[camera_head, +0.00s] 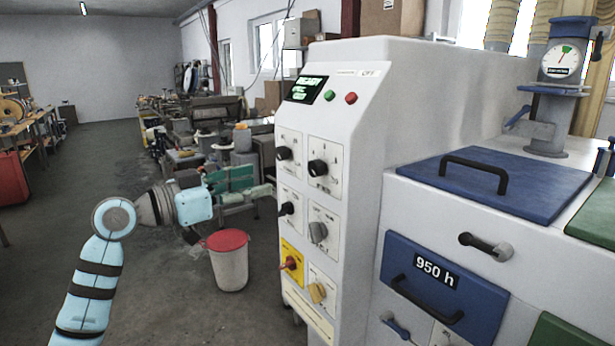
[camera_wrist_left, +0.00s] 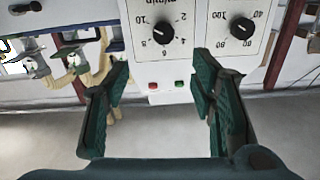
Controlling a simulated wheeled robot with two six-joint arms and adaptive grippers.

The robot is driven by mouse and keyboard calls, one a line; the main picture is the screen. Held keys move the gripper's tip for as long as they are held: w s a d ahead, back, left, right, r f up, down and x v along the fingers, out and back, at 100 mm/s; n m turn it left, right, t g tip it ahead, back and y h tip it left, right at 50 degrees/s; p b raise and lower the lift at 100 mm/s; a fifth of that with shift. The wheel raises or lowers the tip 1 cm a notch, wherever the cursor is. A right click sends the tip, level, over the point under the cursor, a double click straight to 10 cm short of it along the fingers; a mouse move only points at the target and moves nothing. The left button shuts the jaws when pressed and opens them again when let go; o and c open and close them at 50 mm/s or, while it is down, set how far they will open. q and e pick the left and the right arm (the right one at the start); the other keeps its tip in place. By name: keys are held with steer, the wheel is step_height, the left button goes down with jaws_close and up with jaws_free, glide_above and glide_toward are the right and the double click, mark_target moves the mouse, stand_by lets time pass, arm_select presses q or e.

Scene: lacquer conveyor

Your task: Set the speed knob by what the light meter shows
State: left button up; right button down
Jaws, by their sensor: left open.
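The white control panel (camera_head: 365,75) has several black knobs. A speed knob, seemingly the one marked 2 to 10 (camera_wrist_left: 163,32), shows in the left wrist view and appears to be the upper right knob (camera_head: 318,168) in the head view. Its exact setting is unclear. A round dial meter (camera_head: 560,60) on the post at the upper right has a green sector and a pointer; its label is too small to read. My left gripper (camera_head: 266,190) is open and empty in front of the panel; its green fingers also show in the left wrist view (camera_wrist_left: 165,105). My right gripper is not shown.
A second scaled knob (camera_wrist_left: 242,28) sits beside the first. Green (camera_head: 329,95) and red (camera_head: 351,98) buttons and a lit display (camera_head: 306,89) are above the knobs. A red-lidded bin (camera_head: 229,268) stands on the floor. A blue drawer (camera_head: 470,295) reads 950 h.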

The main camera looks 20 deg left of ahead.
mark_target(312, 169)
arm_select(q)
steer(key=p+x, duration=0.2)
steer(key=x, duration=1.2)
steer(key=shift+w+a+f+p, duration=0.1)
steer(key=shift+p, duration=0.3)
steer(key=shift+w, duration=0.1)
steer(key=shift+c, duration=0.3)
steer(key=c, duration=1.1)
steer(key=shift+n, duration=0.3)
